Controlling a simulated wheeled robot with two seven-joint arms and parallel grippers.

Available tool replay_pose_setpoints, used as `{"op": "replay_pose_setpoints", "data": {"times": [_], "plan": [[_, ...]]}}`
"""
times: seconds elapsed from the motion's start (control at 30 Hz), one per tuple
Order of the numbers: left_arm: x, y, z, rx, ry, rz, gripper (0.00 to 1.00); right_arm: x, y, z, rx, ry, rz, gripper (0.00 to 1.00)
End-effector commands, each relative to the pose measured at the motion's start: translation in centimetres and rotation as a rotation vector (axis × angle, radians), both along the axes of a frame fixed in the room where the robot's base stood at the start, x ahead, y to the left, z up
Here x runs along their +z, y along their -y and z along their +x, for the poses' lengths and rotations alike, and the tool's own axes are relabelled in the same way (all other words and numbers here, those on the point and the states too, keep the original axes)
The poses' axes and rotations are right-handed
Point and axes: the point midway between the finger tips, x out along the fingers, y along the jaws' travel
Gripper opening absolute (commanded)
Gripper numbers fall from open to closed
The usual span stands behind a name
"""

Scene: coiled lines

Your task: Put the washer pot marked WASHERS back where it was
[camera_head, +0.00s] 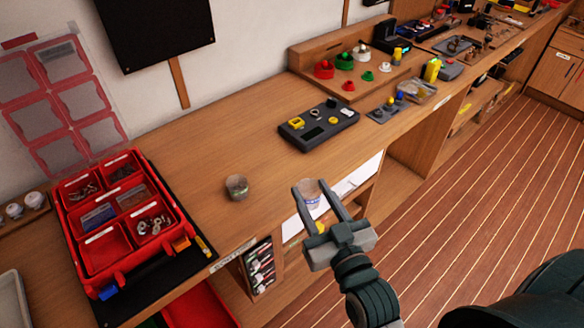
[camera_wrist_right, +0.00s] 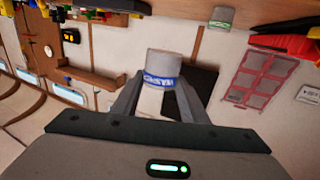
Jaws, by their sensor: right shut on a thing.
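My right gripper (camera_head: 313,188) is shut on a small clear-grey pot (camera_head: 311,196) with a blue band, held over or just past the bench's front edge. In the right wrist view, the pot (camera_wrist_right: 164,64) sits between the fingers of the right gripper (camera_wrist_right: 156,88). Its blue label carries white letters, too partial to read surely. A second, similar pot (camera_head: 237,187) stands upright on the bench, left of the gripper. It also shows in the wrist view (camera_wrist_right: 222,18) with a green band. My left gripper is not in view.
A red compartment tray (camera_head: 110,268) with small parts lies on a black mat at left. A dark fixture tray (camera_head: 318,128) lies farther back. Open shelves with papers (camera_head: 350,183) are below the front edge.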

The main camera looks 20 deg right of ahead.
Motion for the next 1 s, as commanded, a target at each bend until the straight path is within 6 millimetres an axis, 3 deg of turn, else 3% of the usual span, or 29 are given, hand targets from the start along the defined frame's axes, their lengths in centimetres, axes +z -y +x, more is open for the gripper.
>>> {"op": "replay_pose_setpoints", "data": {"times": [0.33,0.47,0.5,0.77,1.0], "plan": [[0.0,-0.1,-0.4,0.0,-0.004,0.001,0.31,0.0,0.0,0.0,0.0,0.001,0.0,0.17],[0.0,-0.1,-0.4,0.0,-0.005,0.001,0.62,0.0,0.0,0.1,0.003,0.002,0.0,0.17],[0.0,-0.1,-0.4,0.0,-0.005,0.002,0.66,0.0,0.0,0.2,0.007,0.003,-0.001,0.17],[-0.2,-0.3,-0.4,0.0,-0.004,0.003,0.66,-0.4,0.1,2.2,0.084,0.02,0.002,0.17],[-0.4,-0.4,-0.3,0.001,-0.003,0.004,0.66,-0.7,1.5,6.1,0.211,0.029,0.003,0.17]]}}
